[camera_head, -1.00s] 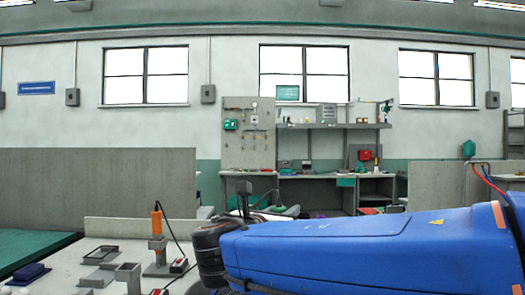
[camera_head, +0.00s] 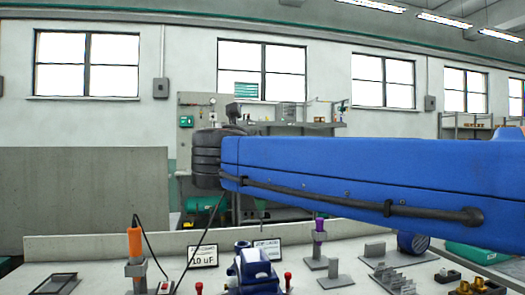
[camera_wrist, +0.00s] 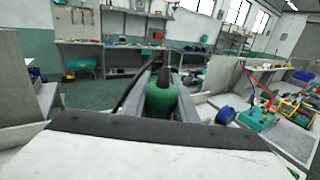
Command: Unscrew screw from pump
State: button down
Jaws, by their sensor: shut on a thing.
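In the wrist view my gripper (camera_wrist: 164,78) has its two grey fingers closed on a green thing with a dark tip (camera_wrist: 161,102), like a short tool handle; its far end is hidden. In the head view my blue arm reaches across the middle, and my gripper is mostly hidden behind its black wrist. A blue block-shaped unit with a pale top (camera_head: 255,270), possibly the pump, stands on the bench below the arm. It is apart from my gripper. I cannot make out a screw on it.
An orange-handled corded tool (camera_head: 135,245) stands in a holder at left, and a purple-handled tool (camera_head: 319,230) stands right of centre. A blue cylinder (camera_head: 413,243) and a comb-like rack (camera_head: 392,280) are at right. A low back panel (camera_head: 90,246) edges the bench.

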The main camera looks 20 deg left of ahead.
jog(key=shift+f, duration=2.5)
dwell(0.3)
